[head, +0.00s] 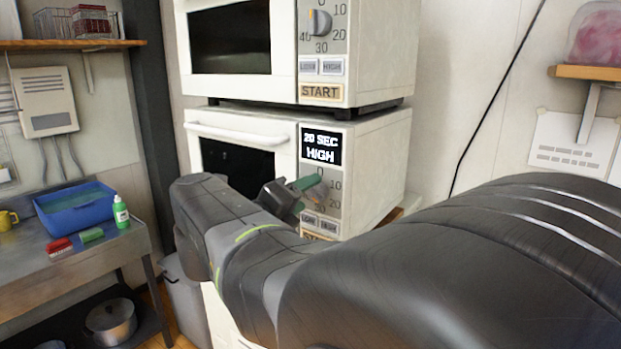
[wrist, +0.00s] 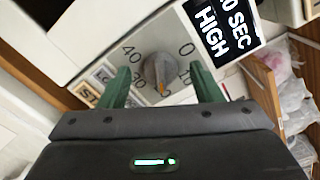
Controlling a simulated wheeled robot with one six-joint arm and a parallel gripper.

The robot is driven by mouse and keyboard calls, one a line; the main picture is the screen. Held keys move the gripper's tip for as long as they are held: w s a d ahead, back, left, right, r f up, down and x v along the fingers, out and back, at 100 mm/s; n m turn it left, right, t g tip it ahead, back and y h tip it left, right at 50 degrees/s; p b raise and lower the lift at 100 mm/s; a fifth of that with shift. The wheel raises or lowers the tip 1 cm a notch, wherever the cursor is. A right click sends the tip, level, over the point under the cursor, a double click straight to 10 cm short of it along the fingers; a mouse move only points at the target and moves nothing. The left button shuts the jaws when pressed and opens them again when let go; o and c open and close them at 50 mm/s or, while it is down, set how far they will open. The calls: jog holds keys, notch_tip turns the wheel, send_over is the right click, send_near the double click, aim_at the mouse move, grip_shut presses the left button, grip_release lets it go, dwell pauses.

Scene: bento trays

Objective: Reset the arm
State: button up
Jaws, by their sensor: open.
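My gripper (wrist: 165,92) is open in the wrist view, with its two green fingers on either side of the lower microwave's timer knob (wrist: 160,70). The fingers look apart from the knob, but the depth gap is hard to tell. In the head view my arm reaches across to the lower microwave, and my gripper (head: 307,183) is in front of its control panel, hiding the knob. The lower microwave (head: 380,165) has its door shut, and its display (head: 321,146) reads 20 SEC HIGH.
A second microwave (head: 375,50) is stacked on top. At left a metal counter (head: 75,262) carries a blue basin (head: 75,208), a green bottle (head: 120,212) and sponges. A grey bin (head: 185,305) stands below. In the wrist view, shelves with bags (wrist: 290,100) are at right.

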jog(key=b+v, duration=0.3)
jog(key=v, duration=0.9)
jog(key=p+x, duration=0.3)
jog(key=x, duration=1)
jog(key=shift+d+p, duration=0.15)
jog(key=shift+p, duration=0.2)
jog(key=shift+w+d+f, duration=0.1)
jog(key=shift+w, duration=0.15)
jog(key=shift+m+b, duration=0.45)
jog(key=shift+m, duration=0.25)
jog(key=shift+s+m, duration=0.15)
jog(key=shift+m, duration=0.75)
jog(key=m+b, duration=0.1)
jog(key=m, duration=0.2)
jog(key=shift+d+m, duration=0.1)
jog(key=shift+m, duration=0.2)
jog(key=shift+r+m, duration=0.25)
jog(key=shift+m, duration=0.95)
